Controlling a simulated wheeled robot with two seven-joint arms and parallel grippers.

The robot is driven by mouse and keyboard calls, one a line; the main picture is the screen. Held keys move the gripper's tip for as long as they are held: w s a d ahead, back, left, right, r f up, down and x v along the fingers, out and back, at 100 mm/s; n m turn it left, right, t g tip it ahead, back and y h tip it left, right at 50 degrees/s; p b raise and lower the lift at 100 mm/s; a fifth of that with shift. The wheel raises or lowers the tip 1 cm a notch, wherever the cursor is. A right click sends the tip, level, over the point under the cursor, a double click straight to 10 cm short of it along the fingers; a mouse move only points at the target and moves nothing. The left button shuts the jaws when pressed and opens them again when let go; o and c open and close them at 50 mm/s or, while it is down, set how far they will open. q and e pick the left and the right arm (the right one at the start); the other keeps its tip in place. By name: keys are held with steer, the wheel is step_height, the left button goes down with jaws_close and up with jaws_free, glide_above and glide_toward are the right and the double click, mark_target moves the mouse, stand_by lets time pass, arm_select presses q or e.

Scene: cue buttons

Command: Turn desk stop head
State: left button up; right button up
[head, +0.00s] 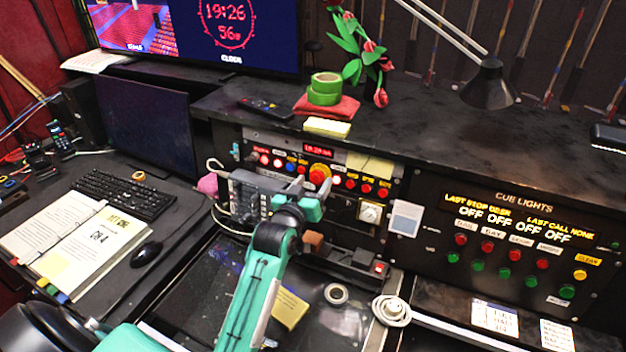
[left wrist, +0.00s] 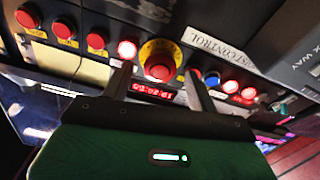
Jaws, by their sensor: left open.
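The desk stop is a red mushroom head (head: 319,174) on a yellow ring, on the sloped panel at the desk's back. In the left wrist view the red head (left wrist: 159,60) lies between my fingers in the picture, with its yellow ring (left wrist: 150,45) around it. My left gripper (head: 311,186) is open in front of the panel, fingers pointing at the stop head, one to each side. It also shows in the left wrist view (left wrist: 158,72). Whether the fingers touch the head I cannot tell. My right gripper is not in view.
A row of small red buttons (head: 367,188) sits right of the stop head. A red digital display (head: 318,149) is above it. A cue lights panel (head: 510,240) is at the right.

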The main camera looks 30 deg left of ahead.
arm_select(q)
steer(key=shift+w, duration=0.35)
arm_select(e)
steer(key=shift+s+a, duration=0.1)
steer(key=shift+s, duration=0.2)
